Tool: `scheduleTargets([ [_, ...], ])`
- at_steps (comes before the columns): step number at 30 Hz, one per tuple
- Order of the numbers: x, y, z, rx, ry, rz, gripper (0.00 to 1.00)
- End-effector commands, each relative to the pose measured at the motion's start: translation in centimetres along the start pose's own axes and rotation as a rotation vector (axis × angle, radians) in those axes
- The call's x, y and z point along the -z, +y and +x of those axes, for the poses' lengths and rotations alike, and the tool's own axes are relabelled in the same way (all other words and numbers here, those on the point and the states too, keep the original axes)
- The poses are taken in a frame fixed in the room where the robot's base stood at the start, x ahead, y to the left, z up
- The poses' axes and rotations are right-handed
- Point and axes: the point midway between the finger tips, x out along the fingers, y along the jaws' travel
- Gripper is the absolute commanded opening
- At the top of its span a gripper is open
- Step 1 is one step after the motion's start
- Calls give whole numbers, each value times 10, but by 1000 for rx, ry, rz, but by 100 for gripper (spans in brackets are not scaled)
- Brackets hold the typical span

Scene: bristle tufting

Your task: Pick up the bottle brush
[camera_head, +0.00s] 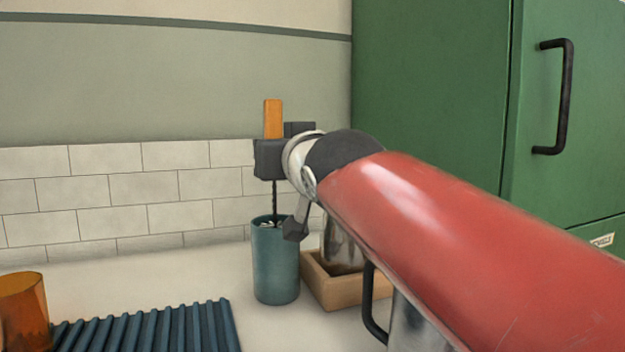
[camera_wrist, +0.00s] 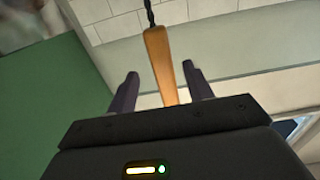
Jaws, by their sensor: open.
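The bottle brush stands upright in a teal cup (camera_head: 276,268). Its orange wooden handle (camera_head: 273,118) rises above my gripper in the head view, and its thin dark twisted stem (camera_head: 275,200) runs down into the cup. The bristle end is mostly hidden inside the cup. My gripper (camera_head: 272,158) is at the handle's height and hides the handle's lower part. In the wrist view the handle (camera_wrist: 161,65) lies between the two dark fingers of my gripper (camera_wrist: 160,82), which are open, with a gap on each side.
A wooden tray (camera_head: 340,292) with a metal vessel (camera_head: 342,250) stands right of the cup. Another metal vessel with a black handle (camera_head: 372,305) is nearer, below my arm. A blue ribbed mat (camera_head: 150,330) and an amber glass (camera_head: 24,308) lie left. A green cabinet (camera_head: 430,90) stands right.

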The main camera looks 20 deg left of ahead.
Motion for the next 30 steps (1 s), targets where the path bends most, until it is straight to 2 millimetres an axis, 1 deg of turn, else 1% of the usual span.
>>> scheduleTargets([
  [1, 0, 1, 5, 0, -1, 0, 51],
  [8, -1, 0, 17, 0, -1, 2, 51],
  [15, -4, -5, 43, 2, -1, 3, 51],
  [18, -2, -5, 55, 2, 0, 3, 51],
  [20, -2, -4, 60, 1, 0, 3, 51],
  [29, -2, -4, 63, -2, 1, 1, 51],
  [30, -2, -4, 63, -2, 1, 1, 46],
])
